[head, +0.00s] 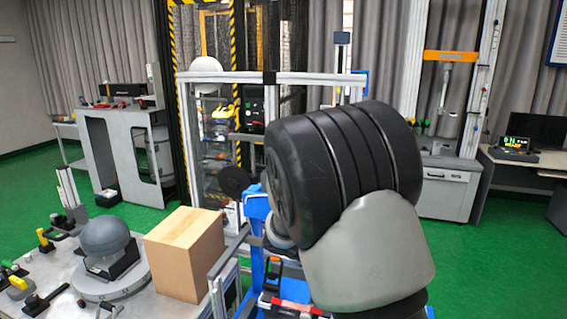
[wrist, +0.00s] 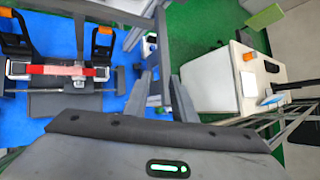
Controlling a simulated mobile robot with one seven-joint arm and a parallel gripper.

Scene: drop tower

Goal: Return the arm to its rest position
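My arm (head: 345,185), with a black ribbed section and a grey link, is raised and bent across the right of centre in the head view. It hides part of the frame behind it. My gripper (wrist: 160,92) shows at the middle of the wrist view. Its two grey fingers stand apart with a gap between them and nothing held. In the head view the gripper is hidden behind the arm.
A blue platform (wrist: 25,130) with black-and-orange handles and a red bar (wrist: 55,70) lies beside the gripper. Aluminium rails (head: 232,262) stand close to the arm. A cardboard box (head: 185,253) and a grey dome (head: 106,235) are on the left table. Green floor is open at right.

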